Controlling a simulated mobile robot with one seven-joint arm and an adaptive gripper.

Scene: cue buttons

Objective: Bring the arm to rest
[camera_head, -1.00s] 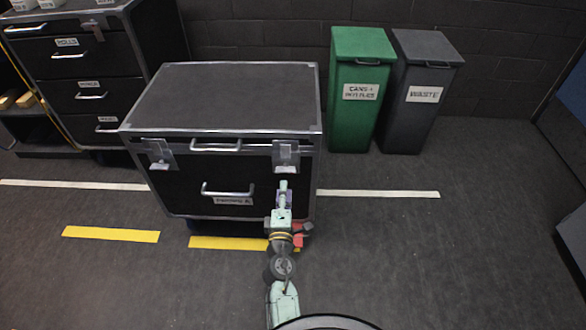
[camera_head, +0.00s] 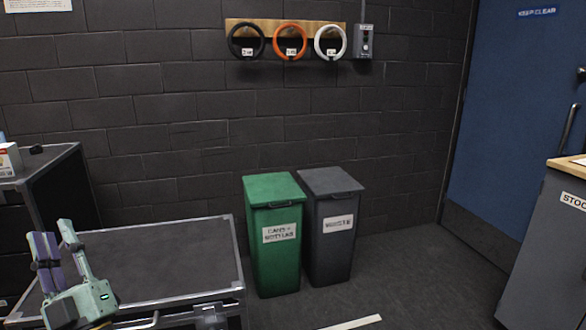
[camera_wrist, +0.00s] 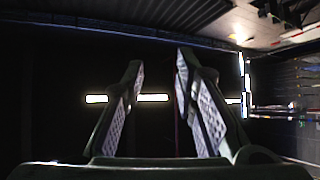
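My gripper (camera_head: 60,252) is at the lower left of the head view, raised in front of the black flight case (camera_head: 185,258). Its two fingers point up and stand apart. In the wrist view my gripper (camera_wrist: 158,85) shows both fingers with a gap between them and nothing held. Most of my arm is out of the head view.
A green bin (camera_head: 276,232) and a grey waste bin (camera_head: 333,225) stand against the wall. Black, orange and white rings (camera_head: 291,41) hang above, beside a grey button box (camera_head: 364,42). A blue door (camera_head: 518,120) and a counter (camera_head: 548,240) are at right.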

